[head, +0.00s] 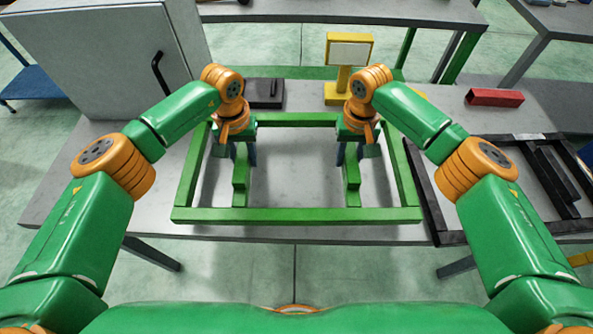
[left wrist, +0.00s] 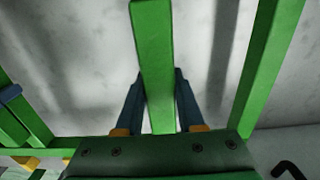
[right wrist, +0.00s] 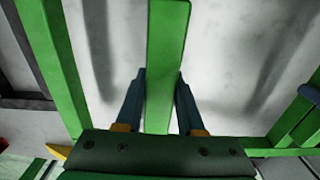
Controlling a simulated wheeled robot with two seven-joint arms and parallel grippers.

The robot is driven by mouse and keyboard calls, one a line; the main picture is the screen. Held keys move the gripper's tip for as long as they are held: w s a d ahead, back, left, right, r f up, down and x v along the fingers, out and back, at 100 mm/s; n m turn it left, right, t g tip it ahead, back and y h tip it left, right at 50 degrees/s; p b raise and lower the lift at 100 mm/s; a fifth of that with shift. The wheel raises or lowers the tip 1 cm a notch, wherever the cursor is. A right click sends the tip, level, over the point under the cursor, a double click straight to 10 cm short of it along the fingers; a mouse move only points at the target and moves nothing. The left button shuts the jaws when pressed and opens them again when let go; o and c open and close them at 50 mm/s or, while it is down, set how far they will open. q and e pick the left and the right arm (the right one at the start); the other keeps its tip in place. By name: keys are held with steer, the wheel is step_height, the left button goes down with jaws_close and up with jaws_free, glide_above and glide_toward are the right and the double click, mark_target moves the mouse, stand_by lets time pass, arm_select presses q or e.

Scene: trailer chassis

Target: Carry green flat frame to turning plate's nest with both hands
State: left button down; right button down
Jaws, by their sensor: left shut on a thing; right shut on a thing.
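The green flat frame (head: 296,215) is a rectangle with two inner bars, level over the grey table, with shadows below it. It appears raised, though its height is hard to tell. My left gripper (head: 241,155) is shut on its left inner bar; in the left wrist view the fingers (left wrist: 157,88) flank this bar (left wrist: 154,45). My right gripper (head: 350,155) is shut on the right inner bar; in the right wrist view the fingers (right wrist: 160,88) flank that bar (right wrist: 167,45). My wrists hide part of the frame's far side. I cannot make out the turning plate's nest.
A black frame (head: 437,215) lies to the right, close to the green frame. A grey cabinet (head: 100,60) stands back left. A dark block (head: 265,92), a yellow stand (head: 343,82) and a red block (head: 494,97) are behind. The table's front edge is close to the green frame.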

arm_select(q)
steer(key=shift+r, duration=0.15)
arm_select(e)
steer(key=shift+r, duration=0.15)
